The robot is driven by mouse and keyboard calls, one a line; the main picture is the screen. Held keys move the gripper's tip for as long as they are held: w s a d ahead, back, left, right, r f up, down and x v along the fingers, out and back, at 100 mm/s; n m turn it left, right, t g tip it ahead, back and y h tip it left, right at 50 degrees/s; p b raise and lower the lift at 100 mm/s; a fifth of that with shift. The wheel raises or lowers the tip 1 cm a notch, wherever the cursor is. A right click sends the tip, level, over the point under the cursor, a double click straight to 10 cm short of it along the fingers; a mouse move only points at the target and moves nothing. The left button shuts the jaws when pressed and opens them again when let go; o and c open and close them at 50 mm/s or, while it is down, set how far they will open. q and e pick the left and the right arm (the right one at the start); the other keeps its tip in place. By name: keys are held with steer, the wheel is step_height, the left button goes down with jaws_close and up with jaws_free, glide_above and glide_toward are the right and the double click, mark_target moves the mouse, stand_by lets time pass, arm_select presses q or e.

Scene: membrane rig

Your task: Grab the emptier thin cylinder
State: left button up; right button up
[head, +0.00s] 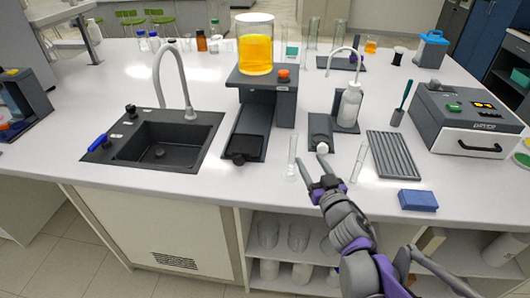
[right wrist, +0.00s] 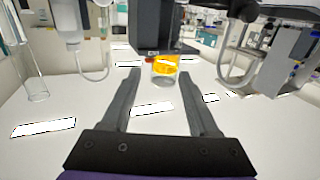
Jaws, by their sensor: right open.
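Two thin clear cylinders stand upright near the front edge of the bench in the head view. The left thin cylinder (head: 292,157) is just left of my right gripper's fingers, and the right thin cylinder (head: 358,162) stands to their right. I cannot make out the liquid levels in them. My right gripper (head: 311,168) is open, with nothing between its fingers. In the right wrist view, which appears upside down, its fingers (right wrist: 163,85) are spread apart, and a clear cylinder (right wrist: 33,85) is off to the left side. My left gripper is not in view.
A large beaker of yellow liquid (head: 256,52) stands on a dark stand behind. A wash bottle (head: 350,104), a grooved grey rack (head: 393,155), a blue block (head: 417,200) and a grey device (head: 466,118) are to the right. A sink (head: 160,142) lies left.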

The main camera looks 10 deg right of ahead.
mark_target(296, 146)
steer(key=shift+n+y, duration=0.3)
steer(key=shift+y, duration=0.2)
steer(key=w, duration=0.2)
steer(key=w+a, duration=0.1)
steer(key=w, duration=0.1)
steer(key=w+a, duration=0.1)
steer(key=w, duration=0.2)
steer(key=w+a, duration=0.1)
steer(key=w, duration=0.3)
steer(key=shift+w+a+f+p, duration=0.2)
steer(key=shift+a+f+p, duration=0.1)
steer(key=shift+p, duration=0.05)
steer(key=shift+c, duration=0.2)
jaws_close()
stand_by(0.4)
